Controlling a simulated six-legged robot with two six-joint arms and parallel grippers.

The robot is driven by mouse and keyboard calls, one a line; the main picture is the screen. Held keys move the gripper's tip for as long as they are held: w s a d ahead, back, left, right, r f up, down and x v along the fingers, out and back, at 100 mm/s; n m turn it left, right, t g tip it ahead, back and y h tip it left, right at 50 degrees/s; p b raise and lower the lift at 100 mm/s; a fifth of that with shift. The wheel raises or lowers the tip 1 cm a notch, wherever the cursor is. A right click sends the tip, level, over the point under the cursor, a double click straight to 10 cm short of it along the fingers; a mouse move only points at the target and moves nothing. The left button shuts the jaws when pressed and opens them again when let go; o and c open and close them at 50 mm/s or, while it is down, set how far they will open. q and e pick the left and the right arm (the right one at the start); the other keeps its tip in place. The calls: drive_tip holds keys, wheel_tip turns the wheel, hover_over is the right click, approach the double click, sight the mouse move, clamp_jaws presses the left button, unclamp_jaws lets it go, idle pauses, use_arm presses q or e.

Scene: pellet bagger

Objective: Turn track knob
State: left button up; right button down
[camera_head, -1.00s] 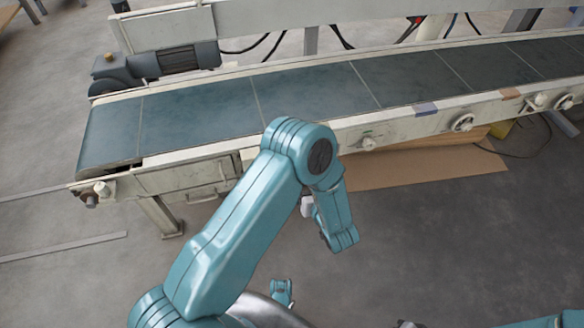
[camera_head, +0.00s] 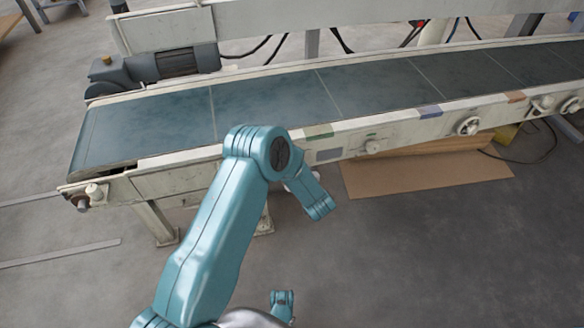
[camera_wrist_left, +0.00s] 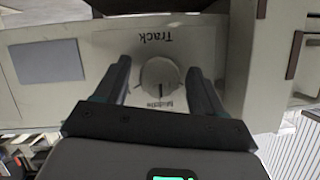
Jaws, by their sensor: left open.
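My left gripper (camera_wrist_left: 158,66) is open, with one dark finger on each side of the knob and visible gaps between. I cannot tell how far the fingertips are from the panel. In the head view, my left arm hides the knob and my left gripper. My right gripper is not in view.
A grey patch (camera_wrist_left: 48,61) lies beside the track knob. A brown board (camera_head: 425,175) lies under the conveyor. The front floor is clear.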

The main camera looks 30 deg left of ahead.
use_arm(q)
drive_tip(key=c, duration=1.1)
drive_tip(key=shift+o, duration=0.2)
drive_tip(key=shift+f+n+t+h+b, duration=0.1)
drive_tip(key=shift+n+t+h+b, duration=0.8)
drive_tip(key=shift+n, duration=1)
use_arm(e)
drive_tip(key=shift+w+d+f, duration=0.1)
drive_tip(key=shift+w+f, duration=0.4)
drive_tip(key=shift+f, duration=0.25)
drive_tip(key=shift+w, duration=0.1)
use_arm(q)
drive_tip(key=o, duration=1.1)
drive_tip(key=shift+c, duration=0.2)
drive_tip(key=shift+s, duration=0.1)
